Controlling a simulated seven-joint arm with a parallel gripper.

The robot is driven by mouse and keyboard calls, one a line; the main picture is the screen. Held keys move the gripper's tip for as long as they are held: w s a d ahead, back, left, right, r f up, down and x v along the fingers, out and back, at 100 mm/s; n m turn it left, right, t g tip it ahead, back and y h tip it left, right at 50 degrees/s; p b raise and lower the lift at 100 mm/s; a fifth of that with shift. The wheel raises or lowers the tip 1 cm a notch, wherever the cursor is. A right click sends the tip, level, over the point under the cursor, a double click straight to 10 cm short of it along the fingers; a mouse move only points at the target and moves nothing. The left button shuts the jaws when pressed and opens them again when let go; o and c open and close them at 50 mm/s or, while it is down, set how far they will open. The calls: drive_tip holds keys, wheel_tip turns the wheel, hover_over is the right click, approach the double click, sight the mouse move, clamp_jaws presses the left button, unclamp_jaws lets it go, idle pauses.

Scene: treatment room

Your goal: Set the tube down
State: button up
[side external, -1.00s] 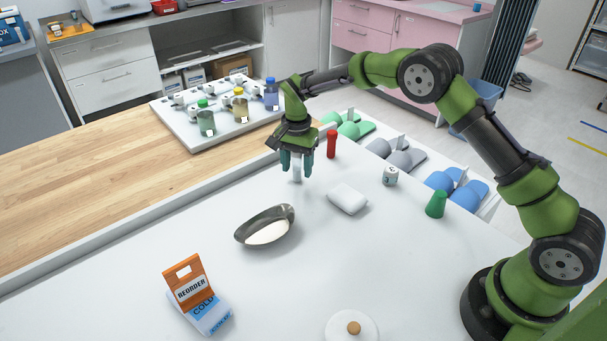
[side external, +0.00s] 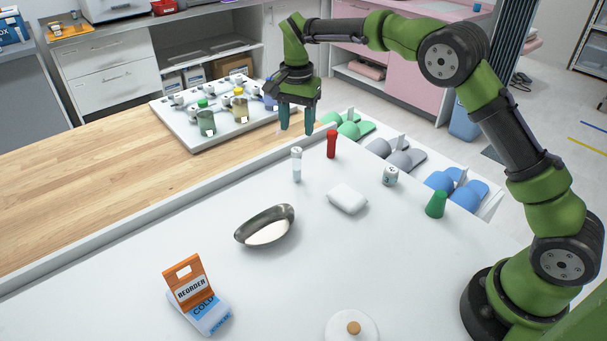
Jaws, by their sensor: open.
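A clear tube with a white cap (side external: 296,164) stands upright on the white table (side external: 150,268), near its far edge. My gripper (side external: 297,132) is open and empty above the tube, with its fingers pointing down and apart from it. A red tube-like item (side external: 332,144) stands upright just right of the clear tube.
A cold pack with an orange tag (side external: 197,295) is at front left. A tray of bottles (side external: 180,133) is behind.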

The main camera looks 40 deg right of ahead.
drive_tip(key=s+d+r+n+t+y, duration=0.2)
drive_tip(key=s+r+n+t, duration=0.25)
drive_tip(key=s+r, duration=0.95)
drive_tip(key=s+f+n+t, duration=0.1)
drive_tip(key=s+f+n, duration=0.1)
drive_tip(key=s, duration=0.6)
drive_tip(key=s+f+n+t, duration=0.1)
drive_tip(key=s+f+n, duration=0.1)
drive_tip(key=s, duration=0.6)
drive_tip(key=shift+s+a+f+t, duration=0.2)
drive_tip(key=shift+s+f+t, duration=0.15)
